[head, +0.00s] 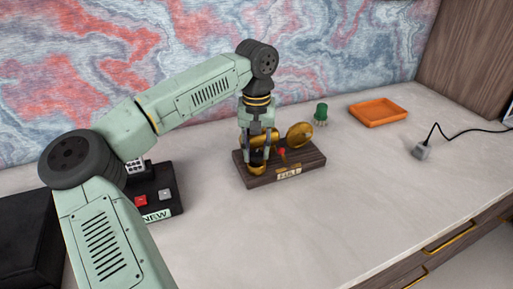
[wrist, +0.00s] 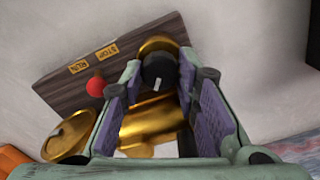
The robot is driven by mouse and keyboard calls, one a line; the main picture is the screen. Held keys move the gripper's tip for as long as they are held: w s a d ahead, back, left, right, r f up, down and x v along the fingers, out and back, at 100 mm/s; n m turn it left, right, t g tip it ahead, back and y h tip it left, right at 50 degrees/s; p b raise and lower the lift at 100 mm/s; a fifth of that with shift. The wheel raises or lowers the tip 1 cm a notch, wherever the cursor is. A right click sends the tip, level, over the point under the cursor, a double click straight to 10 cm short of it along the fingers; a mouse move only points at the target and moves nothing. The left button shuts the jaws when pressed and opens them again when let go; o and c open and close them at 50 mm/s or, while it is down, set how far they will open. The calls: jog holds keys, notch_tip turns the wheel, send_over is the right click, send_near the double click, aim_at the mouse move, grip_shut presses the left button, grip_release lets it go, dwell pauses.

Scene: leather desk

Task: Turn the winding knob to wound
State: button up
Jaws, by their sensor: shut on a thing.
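The winding knob (wrist: 158,72) is black with a white mark and sits in a round gold collar (wrist: 158,43) at one end of a dark wooden base (head: 298,173). My gripper (wrist: 159,76) reaches down from above, its fingers shut on the knob from both sides. In the head view my gripper (head: 257,155) stands over the base's left part and mostly hides the knob; the gold collar (head: 257,169) shows below it. The white mark points toward the bottom of the wrist view. Whether it lines up with a wound marking cannot be told.
The base also carries a gold cylinder (wrist: 150,118), a gold disc (head: 300,134), a red lever tip (wrist: 96,87) near RUN and STOP labels, and a small front plate (head: 289,174). A black button box (head: 158,190), green item (head: 321,112), orange tray (head: 378,111) and grey plug (head: 421,152) stand around.

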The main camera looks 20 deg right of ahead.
aim_at(256, 152)
jog(key=shift+m, duration=0.5)
jog(key=o, duration=1.2)
jog(key=shift+c, duration=0.2)
notch_tip(256, 152, up, 12)
